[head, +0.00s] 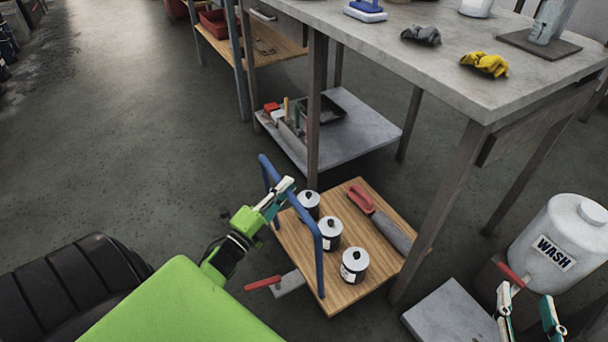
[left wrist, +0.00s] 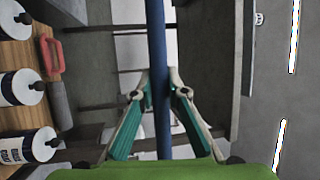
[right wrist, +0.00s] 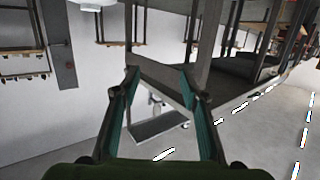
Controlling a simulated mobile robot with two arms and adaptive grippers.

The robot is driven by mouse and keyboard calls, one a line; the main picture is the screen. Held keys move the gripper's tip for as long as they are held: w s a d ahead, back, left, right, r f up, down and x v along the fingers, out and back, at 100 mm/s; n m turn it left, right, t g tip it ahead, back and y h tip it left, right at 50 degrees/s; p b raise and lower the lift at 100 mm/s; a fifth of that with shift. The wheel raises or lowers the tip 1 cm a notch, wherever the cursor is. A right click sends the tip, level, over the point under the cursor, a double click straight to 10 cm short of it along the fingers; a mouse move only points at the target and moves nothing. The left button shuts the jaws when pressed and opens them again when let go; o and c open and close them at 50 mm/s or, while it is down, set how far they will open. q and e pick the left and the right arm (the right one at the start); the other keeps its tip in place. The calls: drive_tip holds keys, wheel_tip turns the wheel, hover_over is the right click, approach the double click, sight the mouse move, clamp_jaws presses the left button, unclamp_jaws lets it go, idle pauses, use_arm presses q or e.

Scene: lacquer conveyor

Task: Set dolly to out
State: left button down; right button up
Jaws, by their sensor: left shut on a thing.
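The dolly is a low wooden platform (head: 345,263) with a blue tube handle (head: 309,222) on its left side, partly under the grey worktable. Several white cans with black lids (head: 354,265) stand on it, beside a red-handled tool with a grey block (head: 374,215). My left gripper (head: 281,190) is shut on the blue handle's top bar. The left wrist view shows the blue bar (left wrist: 156,40) between the two fingertips (left wrist: 160,90). My right gripper (head: 529,297) is open and empty at the lower right, in front of the white WASH container (head: 560,245).
The grey worktable (head: 440,75) stands over the dolly's far side, its leg (head: 440,205) close to the platform's right edge. A lower shelf (head: 350,130) lies behind. A red-handled tool (head: 275,284) lies near the dolly's front left. The floor at left (head: 140,150) is clear.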

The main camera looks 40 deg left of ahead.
use_arm(q)
drive_tip(key=s+a, duration=0.2)
drive_tip(key=s, duration=0.5)
drive_tip(key=s+a+p, duration=0.1)
drive_tip(key=s+a, duration=0.2)
drive_tip(key=s, duration=0.3)
drive_tip(key=shift+s+a+p, duration=0.3)
drive_tip(key=shift+s+a, duration=0.05)
drive_tip(key=shift+s, duration=0.05)
use_arm(e)
drive_tip(key=s+d+f+g+h, duration=0.1)
drive_tip(key=s+d+f+g, duration=0.1)
drive_tip(key=s+f+g, duration=0.3)
drive_tip(key=shift+s+d+f+h, duration=0.3)
drive_tip(key=shift+f+h, duration=0.1)
drive_tip(key=shift+f, duration=1.7)
use_arm(q)
drive_tip(key=c, duration=2)
unclamp_jaws()
use_arm(e)
drive_tip(key=shift+w, duration=0.1)
use_arm(q)
drive_tip(key=shift+o, duration=0.2)
drive_tip(key=s+f, duration=0.2)
drive_tip(key=s, duration=0.9)
drive_tip(key=shift+s, duration=0.4)
drive_tip(key=shift+f, duration=0.15)
